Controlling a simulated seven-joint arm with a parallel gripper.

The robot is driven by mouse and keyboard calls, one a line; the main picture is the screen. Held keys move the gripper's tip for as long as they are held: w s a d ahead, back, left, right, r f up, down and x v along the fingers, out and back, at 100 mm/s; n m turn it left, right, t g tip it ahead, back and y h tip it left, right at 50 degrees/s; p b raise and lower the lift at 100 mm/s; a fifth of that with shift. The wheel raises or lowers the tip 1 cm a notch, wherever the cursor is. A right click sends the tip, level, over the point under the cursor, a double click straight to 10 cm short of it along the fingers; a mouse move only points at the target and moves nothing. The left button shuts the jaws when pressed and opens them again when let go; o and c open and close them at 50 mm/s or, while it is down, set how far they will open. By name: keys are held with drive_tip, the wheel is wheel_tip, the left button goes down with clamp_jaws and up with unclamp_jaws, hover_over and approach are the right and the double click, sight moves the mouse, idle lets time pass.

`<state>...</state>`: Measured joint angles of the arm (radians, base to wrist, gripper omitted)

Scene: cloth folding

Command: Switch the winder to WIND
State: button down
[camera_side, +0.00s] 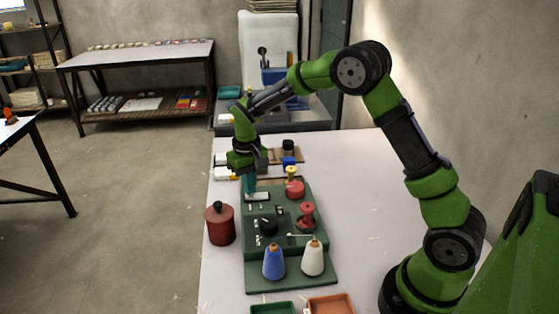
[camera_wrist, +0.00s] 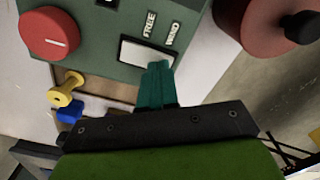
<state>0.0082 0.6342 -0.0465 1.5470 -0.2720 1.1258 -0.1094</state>
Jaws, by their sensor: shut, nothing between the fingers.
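The green winder (camera_side: 259,249) stands on the white table in the side view. Its pale rectangular switch plate (camera_wrist: 133,52) shows in the wrist view, beside the printed labels FREE (camera_wrist: 150,23) and WIND (camera_wrist: 173,33). My gripper (camera_wrist: 158,66) is shut and empty, its teal fingertips over the edge of the plate nearer the WIND label. I cannot tell whether they touch it, nor which way the switch is set. In the side view my gripper (camera_side: 250,188) points down at the winder's far left corner, beside the pale plate (camera_side: 260,197).
A red lidded canister (camera_side: 219,226) stands close left of the winder. Red knobs, a blue cone (camera_side: 274,262) and a white cone (camera_side: 313,258) are on the winder. A yellow spool (camera_wrist: 64,90) and blue spool (camera_wrist: 69,112) lie beyond it. Table right of the winder is clear.

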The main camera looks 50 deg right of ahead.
drive_tip(key=shift+f, duration=0.45)
drive_tip(key=shift+r, duration=3.55)
